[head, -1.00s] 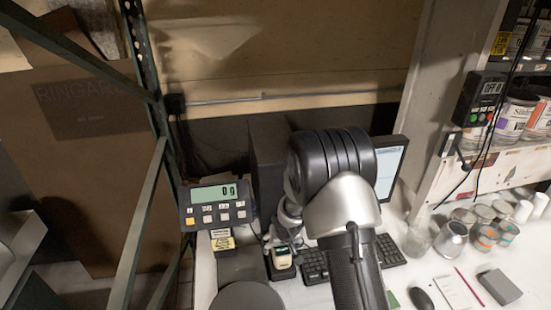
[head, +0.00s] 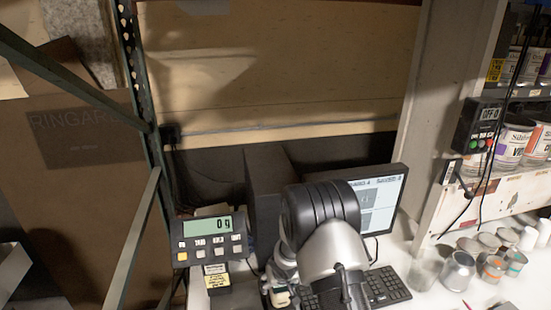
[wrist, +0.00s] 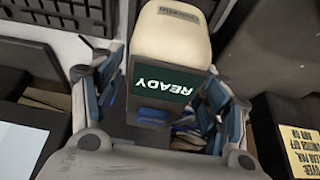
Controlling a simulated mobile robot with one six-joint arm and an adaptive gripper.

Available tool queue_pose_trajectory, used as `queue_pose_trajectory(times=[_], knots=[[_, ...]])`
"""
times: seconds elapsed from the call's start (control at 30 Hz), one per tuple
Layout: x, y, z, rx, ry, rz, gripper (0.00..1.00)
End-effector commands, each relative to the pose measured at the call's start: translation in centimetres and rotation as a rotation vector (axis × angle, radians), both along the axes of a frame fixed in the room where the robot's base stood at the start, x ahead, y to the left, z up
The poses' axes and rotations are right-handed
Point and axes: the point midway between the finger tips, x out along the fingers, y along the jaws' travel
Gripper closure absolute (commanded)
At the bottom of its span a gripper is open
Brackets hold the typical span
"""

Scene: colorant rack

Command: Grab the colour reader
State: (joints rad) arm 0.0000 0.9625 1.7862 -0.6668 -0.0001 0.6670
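The colour reader (wrist: 172,38) is a cream-coloured handheld device with a dark screen reading "READY", upside down in the wrist view. In the head view the colour reader (head: 280,298) shows low in the frame, partly cut off by the bottom edge. My gripper (wrist: 165,85) has one finger on each side of the reader, with blue pads close to its sides. The fingers look open around it; firm contact is not clear. In the head view my gripper (head: 282,266) is just above the reader, partly hidden by my arm.
A scale display (head: 210,238) reading 0 g stands left of my gripper. A monitor (head: 380,200) and keyboard (head: 385,285) are to the right. Several cans (head: 458,270) stand farther right, below a shelf. The keyboard also shows in the wrist view (wrist: 65,12).

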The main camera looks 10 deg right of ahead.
Motion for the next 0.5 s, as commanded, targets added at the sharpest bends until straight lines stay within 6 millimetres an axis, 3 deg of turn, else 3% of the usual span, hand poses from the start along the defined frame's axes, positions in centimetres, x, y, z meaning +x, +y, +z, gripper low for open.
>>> queue_pose_trajectory(times=[0.5], knots=[[-0.02, 0.01, 0.05, 0.0, 0.0, 0.0, 0.7]])
